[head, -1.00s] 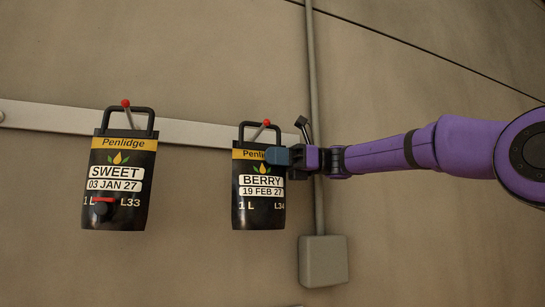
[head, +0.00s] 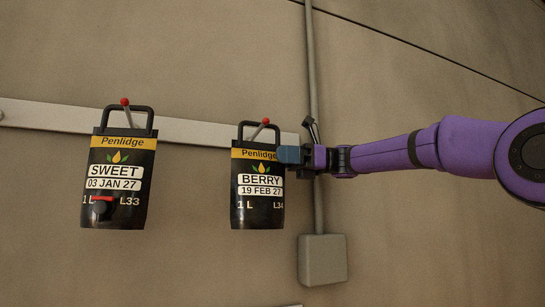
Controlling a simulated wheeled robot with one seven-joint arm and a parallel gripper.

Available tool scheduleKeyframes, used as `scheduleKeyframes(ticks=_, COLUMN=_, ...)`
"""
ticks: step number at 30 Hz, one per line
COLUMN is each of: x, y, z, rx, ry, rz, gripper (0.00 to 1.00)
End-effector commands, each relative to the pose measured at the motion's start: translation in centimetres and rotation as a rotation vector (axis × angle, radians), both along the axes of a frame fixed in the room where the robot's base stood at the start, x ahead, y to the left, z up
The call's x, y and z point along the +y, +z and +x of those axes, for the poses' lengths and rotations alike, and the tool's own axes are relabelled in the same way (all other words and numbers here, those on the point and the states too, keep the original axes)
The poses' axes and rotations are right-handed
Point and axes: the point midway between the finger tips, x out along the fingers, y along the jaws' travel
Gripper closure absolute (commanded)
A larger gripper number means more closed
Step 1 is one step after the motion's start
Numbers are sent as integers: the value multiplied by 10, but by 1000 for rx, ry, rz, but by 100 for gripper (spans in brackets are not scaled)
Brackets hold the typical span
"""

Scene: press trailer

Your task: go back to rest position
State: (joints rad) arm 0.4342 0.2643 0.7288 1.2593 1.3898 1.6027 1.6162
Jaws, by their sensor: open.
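My gripper (head: 290,155) is at the end of my purple arm, at the right edge of the BERRY bag (head: 258,212). Its blue fingertips overlap the bag's upper right edge in the picture; I cannot tell whether they touch it. The gripper is open, though its gap is hard to see from here. The black BERRY bag hangs upright by its handle from a red-tipped peg. The black SWEET bag (head: 118,208) hangs on another red-tipped peg to the left.
A pale rail (head: 55,116) runs along the brown wall behind the bags. A vertical conduit (head: 312,60) leads down to a grey box (head: 322,260) below my gripper. The wall right of the box, below my arm, is clear.

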Motion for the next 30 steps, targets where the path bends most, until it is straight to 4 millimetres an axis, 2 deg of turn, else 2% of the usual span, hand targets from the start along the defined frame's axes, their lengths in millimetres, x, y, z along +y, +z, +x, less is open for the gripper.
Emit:
scheduleKeyframes(ticks=6, x=-42, y=0, z=13, rx=0, ry=-3, rz=2, gripper=48)
scheduleKeyframes(ticks=13, x=-73, y=1, z=22, rx=0, ry=-2, rz=2, gripper=48)
scheduleKeyframes(ticks=18, x=-82, y=1, z=24, rx=0, ry=0, rz=1, gripper=48)
scheduleKeyframes(ticks=30, x=-83, y=1, z=25, rx=0, ry=0, rz=1, gripper=48)
